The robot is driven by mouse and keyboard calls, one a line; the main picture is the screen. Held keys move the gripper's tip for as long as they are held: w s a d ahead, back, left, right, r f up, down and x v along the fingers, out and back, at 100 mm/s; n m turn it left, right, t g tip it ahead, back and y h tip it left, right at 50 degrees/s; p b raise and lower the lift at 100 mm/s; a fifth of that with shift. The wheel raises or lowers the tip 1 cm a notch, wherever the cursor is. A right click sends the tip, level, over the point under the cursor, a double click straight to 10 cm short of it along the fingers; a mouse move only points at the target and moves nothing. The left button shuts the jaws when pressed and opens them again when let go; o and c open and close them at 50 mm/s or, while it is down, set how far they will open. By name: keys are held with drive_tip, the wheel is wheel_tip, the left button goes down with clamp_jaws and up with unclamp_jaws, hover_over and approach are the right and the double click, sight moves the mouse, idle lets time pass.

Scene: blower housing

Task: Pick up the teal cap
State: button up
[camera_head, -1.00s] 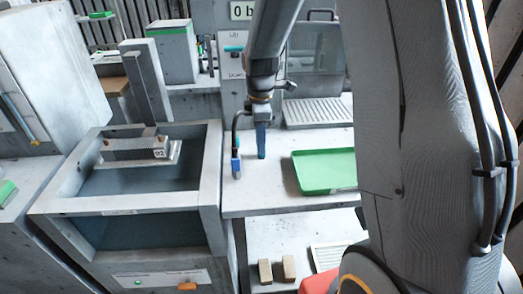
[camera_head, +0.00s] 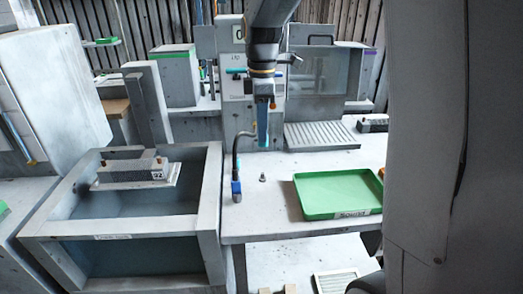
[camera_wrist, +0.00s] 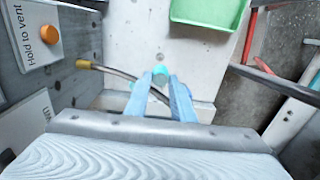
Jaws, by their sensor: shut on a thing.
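The teal cap (camera_wrist: 160,72) is between the fingertips of my gripper (camera_wrist: 159,84) in the wrist view. My gripper is shut on it. In the head view my gripper's blue fingers (camera_head: 263,122) point down above the grey worktable (camera_head: 250,213). The cap barely shows there at the fingertips. A small grey fitting (camera_head: 262,177) stands on the table below the gripper, apart from it. It also shows just beyond the cap in the wrist view (camera_wrist: 161,57).
A green tray (camera_head: 345,212) lies to the right on the table. A bent hose with a blue end (camera_head: 236,188) stands close left of the gripper. A tank with an open top (camera_head: 120,237) is further left. A ridged grey plate (camera_head: 320,136) lies behind the tray.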

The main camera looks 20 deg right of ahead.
wheel_tip(320, 180, up, 16)
drive_tip(key=b, duration=0.2)
drive_tip(key=shift+f, duration=0.1)
idle(0.4)
